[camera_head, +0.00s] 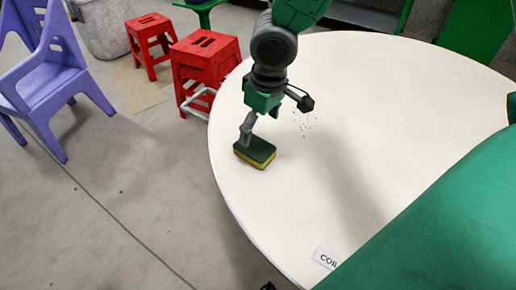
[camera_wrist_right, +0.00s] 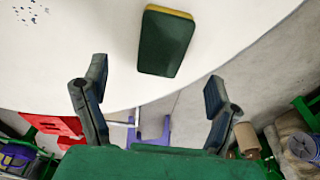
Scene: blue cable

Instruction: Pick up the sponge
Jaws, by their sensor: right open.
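The sponge (camera_head: 257,155) lies flat near the edge of the white table, with a dark green top and a yellow lower layer. In the right wrist view the sponge (camera_wrist_right: 166,43) is at the top middle, beyond the fingertips. My right gripper (camera_head: 276,122) is spread open above the table. In the head view one finger overlaps the sponge's upper edge, and the other is off to the right. In the wrist view the right gripper (camera_wrist_right: 155,80) has nothing between its fingers. I cannot tell exact height or contact from the head view. My left gripper is not in view.
The round white table (camera_head: 400,110) is mostly clear, with small dark specks (camera_head: 305,121) and a paper label (camera_head: 325,258). Red stools (camera_head: 205,62) and a purple chair (camera_head: 50,80) stand on the floor to the left. The table edge is close to the sponge.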

